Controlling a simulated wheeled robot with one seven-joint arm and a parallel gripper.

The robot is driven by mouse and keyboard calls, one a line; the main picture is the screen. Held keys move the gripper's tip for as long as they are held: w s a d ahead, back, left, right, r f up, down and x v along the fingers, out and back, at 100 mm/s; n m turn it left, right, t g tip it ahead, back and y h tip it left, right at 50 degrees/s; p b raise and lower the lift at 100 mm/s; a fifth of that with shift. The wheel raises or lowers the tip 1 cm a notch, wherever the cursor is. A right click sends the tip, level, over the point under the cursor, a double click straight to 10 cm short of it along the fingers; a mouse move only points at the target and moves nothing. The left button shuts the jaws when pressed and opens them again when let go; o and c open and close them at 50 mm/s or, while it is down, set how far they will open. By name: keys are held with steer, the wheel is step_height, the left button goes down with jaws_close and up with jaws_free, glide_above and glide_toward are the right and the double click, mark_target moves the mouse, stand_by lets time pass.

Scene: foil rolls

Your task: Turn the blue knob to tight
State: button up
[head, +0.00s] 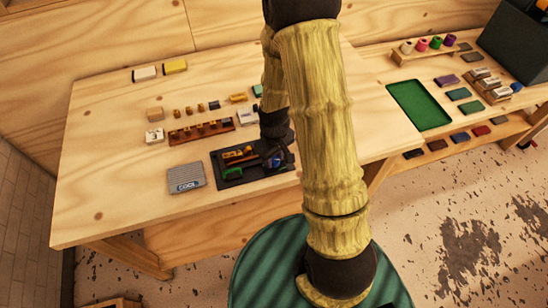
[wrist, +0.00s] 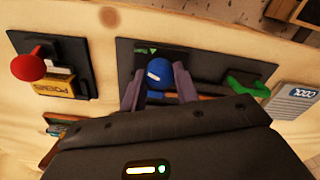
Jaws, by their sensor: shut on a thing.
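The blue knob (wrist: 157,73) sits on a dark panel (wrist: 126,52) on the table, between the two fingers of my gripper (wrist: 159,84). The fingers are shut on it from both sides. A white mark shows on the knob's face, and a small green triangle (wrist: 152,50) is on the panel just beyond it. In the head view the panel (head: 226,181) is at the table's front edge, and my gripper (head: 276,155) is over its right end. My arm and gripper hide most of the knob there. I cannot read any wording for tight.
A green handle (wrist: 245,84) is on the same panel, with a grey box (wrist: 293,100) beside it. A red ball-topped lever (wrist: 29,67) stands on another dark plate. A wooden rack (head: 201,131) and small blocks lie behind the panel.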

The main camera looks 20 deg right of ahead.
mark_target(275, 160)
steer(key=m, duration=0.3)
steer(key=shift+m, duration=2.2)
steer(key=o, duration=1)
steer(key=shift+r, duration=0.1)
step_height(275, 160, up, 17)
steer(key=shift+r+b, duration=0.15)
steer(key=shift+b, duration=0.3)
